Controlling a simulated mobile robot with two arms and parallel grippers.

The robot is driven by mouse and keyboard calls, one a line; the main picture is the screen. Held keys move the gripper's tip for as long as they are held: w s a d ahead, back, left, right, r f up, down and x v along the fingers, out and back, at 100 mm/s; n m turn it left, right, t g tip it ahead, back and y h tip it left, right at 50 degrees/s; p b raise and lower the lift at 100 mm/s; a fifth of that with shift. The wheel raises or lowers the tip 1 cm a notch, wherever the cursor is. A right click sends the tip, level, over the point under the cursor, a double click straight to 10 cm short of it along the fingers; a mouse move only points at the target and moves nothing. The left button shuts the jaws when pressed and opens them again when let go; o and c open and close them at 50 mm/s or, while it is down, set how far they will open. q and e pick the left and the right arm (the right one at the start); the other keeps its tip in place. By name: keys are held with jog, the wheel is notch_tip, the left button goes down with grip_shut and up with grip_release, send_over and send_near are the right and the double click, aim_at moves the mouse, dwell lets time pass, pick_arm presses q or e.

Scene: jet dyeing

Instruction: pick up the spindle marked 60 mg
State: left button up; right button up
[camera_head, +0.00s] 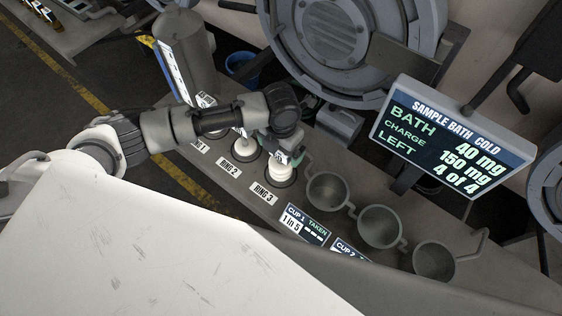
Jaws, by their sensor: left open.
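My left gripper (287,154) reaches in from the left and points down, just above a white spindle (279,174) standing in the ring labelled RING 3. The gripper is open; its fingers are dark and partly hidden by the wrist, so I cannot tell whether they touch the spindle. Another pale spindle (242,146) stands at RING 2, partly behind my forearm. The place at RING 1 (199,145) is mostly covered by my arm. No 60 mg mark is readable on any spindle. My right gripper is out of view.
Three grey cups (381,226) with handles stand right of the rings. A card (306,225) reads CUP 1, TAKEN, 1 in 5. A screen (452,146) reads BATH 40 mg, CHARGE 150 mg, LEFT 4 of 4. A large round machine door (345,40) rises behind.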

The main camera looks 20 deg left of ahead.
pick_arm(q)
jog(key=shift+f, duration=0.25)
jog(key=c, duration=1.6)
jog(key=shift+w+r, duration=0.1)
